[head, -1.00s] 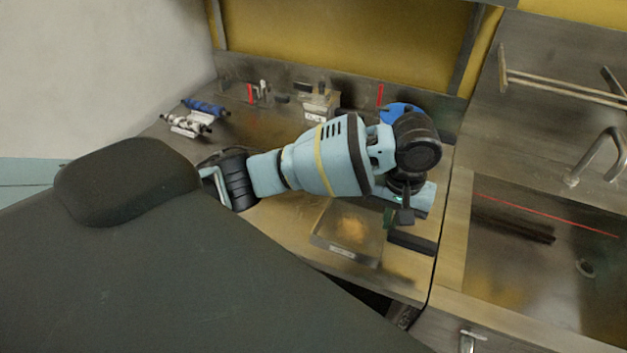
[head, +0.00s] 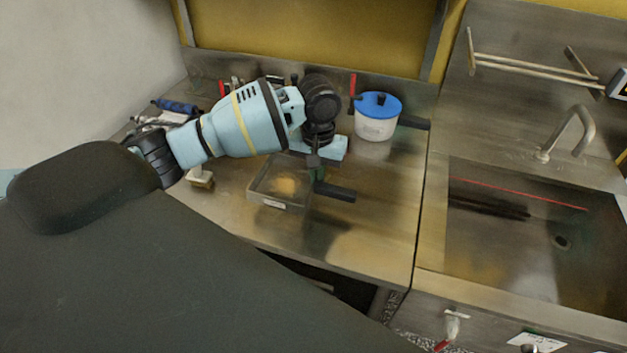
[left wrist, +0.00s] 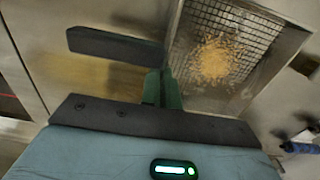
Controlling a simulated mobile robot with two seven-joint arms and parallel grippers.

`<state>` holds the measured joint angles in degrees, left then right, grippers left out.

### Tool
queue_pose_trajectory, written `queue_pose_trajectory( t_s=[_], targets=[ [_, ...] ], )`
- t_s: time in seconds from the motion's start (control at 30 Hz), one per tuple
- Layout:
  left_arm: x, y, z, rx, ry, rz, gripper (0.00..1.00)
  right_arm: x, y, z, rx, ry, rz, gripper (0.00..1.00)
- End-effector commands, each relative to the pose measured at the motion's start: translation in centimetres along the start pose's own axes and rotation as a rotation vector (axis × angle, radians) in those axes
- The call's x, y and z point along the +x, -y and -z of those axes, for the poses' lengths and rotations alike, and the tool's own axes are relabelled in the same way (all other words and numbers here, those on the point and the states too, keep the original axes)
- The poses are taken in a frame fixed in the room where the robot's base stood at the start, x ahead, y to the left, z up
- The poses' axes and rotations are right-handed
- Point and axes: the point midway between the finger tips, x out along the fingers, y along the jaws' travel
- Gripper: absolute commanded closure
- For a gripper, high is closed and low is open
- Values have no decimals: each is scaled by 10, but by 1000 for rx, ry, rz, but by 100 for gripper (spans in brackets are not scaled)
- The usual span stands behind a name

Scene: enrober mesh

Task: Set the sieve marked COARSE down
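The sieve (head: 256,198) is a shallow square metal tray with a mesh floor, orange-brown crumbs on it and a black handle (head: 335,192). A pale label on its near side is too small to read. My left gripper (head: 317,175) is shut on the sieve where the handle meets the frame. In the left wrist view, its green fingers (left wrist: 162,90) stand between the handle (left wrist: 115,46) and the mesh tray (left wrist: 172,50). The sieve looks roughly level above the steel counter, with a shadow to its lower right. My right gripper is not in view.
A white tub with a blue lid (head: 377,122) stands at the counter's back right. A small pale block (head: 200,178) is left of the sieve. Blue-handled items (head: 176,106) lie at the back left. The sink (head: 535,240) is on the right. The counter's front right (head: 370,235) is clear.

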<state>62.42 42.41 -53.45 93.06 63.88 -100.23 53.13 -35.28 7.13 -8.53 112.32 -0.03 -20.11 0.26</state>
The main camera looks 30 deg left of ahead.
Motion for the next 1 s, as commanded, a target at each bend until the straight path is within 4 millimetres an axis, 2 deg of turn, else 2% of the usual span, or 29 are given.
queue_pose_trajectory(
  t_s=[0.1, 0.2, 0.33, 0.47, 0.87, 1.0],
  targets=[
    [0, 2, 1, -1, -1, 0, 100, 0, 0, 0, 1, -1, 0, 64],
    [1, 14, 7, -5, -1, 3, 100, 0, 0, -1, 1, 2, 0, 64],
    [23, 12, 5, -1, 2, 3, 100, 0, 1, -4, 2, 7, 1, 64],
    [34, 12, 6, -1, -2, 2, 100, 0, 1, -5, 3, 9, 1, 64],
    [37, 12, 6, -1, -3, 1, 100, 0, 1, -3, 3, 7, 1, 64],
    [38, 12, 6, -1, -3, 1, 82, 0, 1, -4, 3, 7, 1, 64]
  ],
)
